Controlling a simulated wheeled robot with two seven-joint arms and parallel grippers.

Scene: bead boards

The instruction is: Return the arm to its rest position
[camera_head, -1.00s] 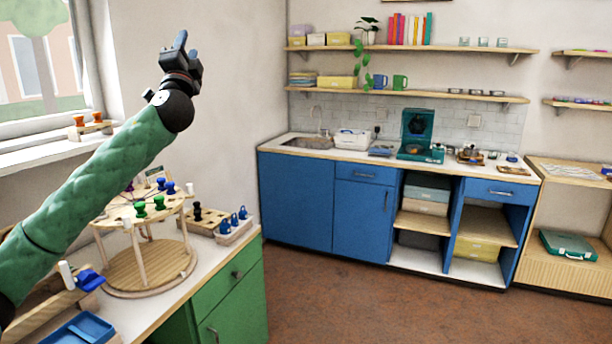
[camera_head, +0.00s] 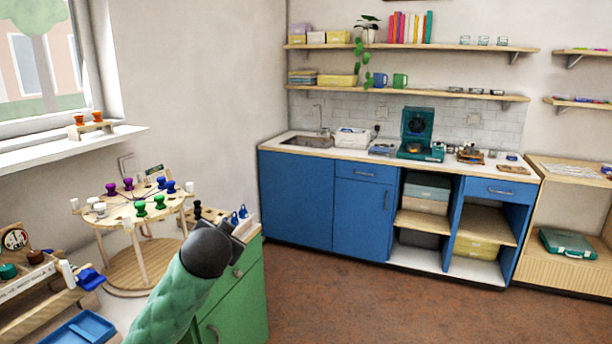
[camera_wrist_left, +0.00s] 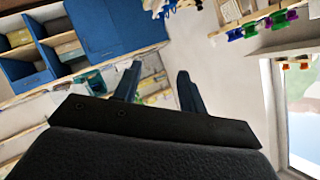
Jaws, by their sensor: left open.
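My left arm in its green sleeve (camera_head: 178,300) comes up from the bottom of the head view, in front of the green cabinet. Its black joint (camera_head: 209,247) is at the upper end, and its gripper is hidden in that view. In the left wrist view my left gripper (camera_wrist_left: 157,85) shows two dark fingers set apart with nothing between them. It is open and empty, pointing out over the room. My right gripper is in neither view.
A round wooden bead board (camera_head: 128,209) with coloured pegs stands on the left counter. A blue tray (camera_head: 80,330) lies at the front left. The green cabinet (camera_head: 246,290) is close beside my arm. Blue cabinets (camera_head: 297,197) stand across the room, with free floor (camera_head: 400,310) before them.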

